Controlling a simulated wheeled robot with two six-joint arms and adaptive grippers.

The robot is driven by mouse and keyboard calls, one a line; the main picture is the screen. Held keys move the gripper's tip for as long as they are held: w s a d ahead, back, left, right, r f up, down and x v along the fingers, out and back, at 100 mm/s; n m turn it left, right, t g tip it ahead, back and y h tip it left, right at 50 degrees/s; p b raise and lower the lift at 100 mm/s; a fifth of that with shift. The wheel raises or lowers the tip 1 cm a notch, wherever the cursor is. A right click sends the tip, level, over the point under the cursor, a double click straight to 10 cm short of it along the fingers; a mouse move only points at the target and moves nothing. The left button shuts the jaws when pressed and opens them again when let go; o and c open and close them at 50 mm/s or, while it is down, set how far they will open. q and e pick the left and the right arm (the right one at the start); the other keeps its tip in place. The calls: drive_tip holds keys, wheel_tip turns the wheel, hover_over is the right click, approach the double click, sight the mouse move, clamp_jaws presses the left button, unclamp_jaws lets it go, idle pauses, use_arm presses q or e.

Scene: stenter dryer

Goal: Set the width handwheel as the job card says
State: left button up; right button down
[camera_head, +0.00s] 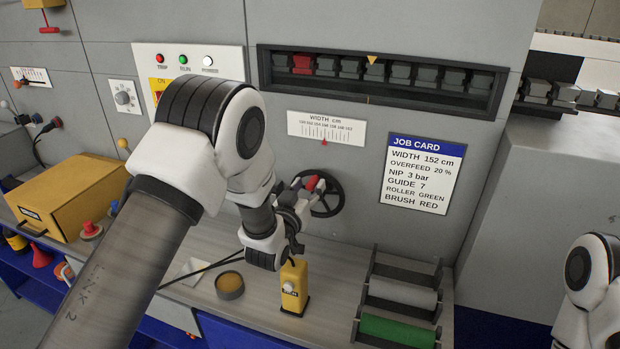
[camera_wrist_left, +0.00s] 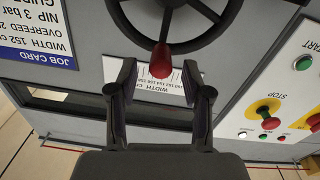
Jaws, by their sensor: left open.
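The black width handwheel (camera_head: 333,204) is on the grey machine front, partly covered by my left gripper (camera_head: 306,190). Its red knob (camera_wrist_left: 161,60) lies between the open fingers of my left gripper (camera_wrist_left: 160,80) in the left wrist view, which shows the scene upside down. I cannot tell whether the fingers touch the knob. The width scale (camera_head: 326,128), marked in cm, has a red pointer near its middle; its exact reading is too small to tell. The job card (camera_head: 425,172) reads width 152 cm. My right gripper is out of view.
A yellow bottle-like object (camera_head: 293,288) and a round tin (camera_head: 230,286) stand on the bench below the wheel. A rack with grey and green rollers (camera_head: 398,331) is to the right. A yellow box (camera_head: 72,196) sits at left. A start/stop panel (camera_wrist_left: 275,105) is beside the wheel.

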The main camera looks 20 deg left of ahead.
use_arm(q)
drive_tip(key=w, duration=0.1)
drive_tip(key=w+f, duration=0.1)
drive_tip(key=shift+w+d, duration=0.1)
drive_tip(key=shift+w, duration=0.2)
drive_tip(key=shift+s+r, duration=0.1)
drive_tip(key=shift+s, duration=0.1)
drive_tip(key=shift+c, duration=0.3)
drive_tip(key=shift+s+r, duration=0.2)
drive_tip(key=shift+s, duration=0.05)
clamp_jaws()
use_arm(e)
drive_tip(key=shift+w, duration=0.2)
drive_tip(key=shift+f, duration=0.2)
